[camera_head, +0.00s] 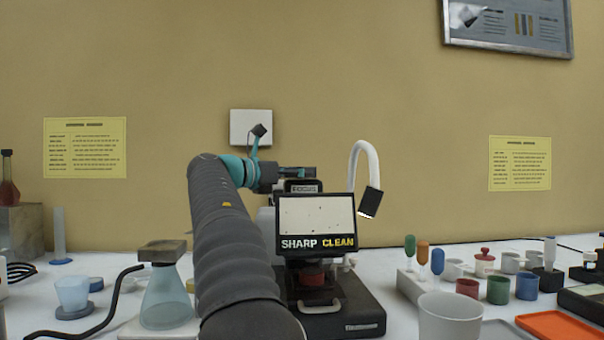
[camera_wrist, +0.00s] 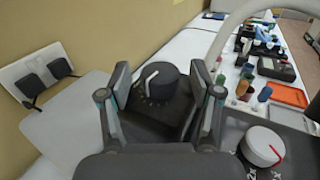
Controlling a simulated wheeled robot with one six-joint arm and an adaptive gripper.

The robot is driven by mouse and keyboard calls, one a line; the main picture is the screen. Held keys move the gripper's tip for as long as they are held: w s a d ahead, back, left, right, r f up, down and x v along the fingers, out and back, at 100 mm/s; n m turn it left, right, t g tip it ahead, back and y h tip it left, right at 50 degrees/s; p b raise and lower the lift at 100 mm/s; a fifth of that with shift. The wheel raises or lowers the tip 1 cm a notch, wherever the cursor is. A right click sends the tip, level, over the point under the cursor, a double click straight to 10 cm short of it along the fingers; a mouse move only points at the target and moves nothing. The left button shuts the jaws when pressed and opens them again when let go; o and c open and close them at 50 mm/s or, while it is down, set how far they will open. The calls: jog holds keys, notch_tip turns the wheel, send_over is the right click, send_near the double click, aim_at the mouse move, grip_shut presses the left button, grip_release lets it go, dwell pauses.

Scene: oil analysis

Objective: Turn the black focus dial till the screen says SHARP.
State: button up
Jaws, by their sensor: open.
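The black focus dial (camera_wrist: 158,82), with a white pointer mark, sits between the fingers of my gripper (camera_wrist: 160,92) in the wrist view. The fingers are spread, one on each side of the dial; no clear grip on it shows. In the head view the screen (camera_head: 316,218) reads "SHARP" in white and "CLEAN" in yellow, under a pale picture with a few dark specks. It stands over a black instrument base (camera_head: 350,318). The dial and my fingertips are not visible in the head view, where my arm reaches in behind the screen's left side.
A white knob with a red mark (camera_wrist: 262,146) is at the lower right of the wrist view. A white curved lamp (camera_head: 368,165) rises right of the screen. A flask (camera_head: 166,300) stands left of my arm. Cups, colored pots and an orange tray (camera_head: 560,328) crowd the right.

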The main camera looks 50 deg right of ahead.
jog(key=v, duration=1.1)
jog(key=shift+a, duration=0.15)
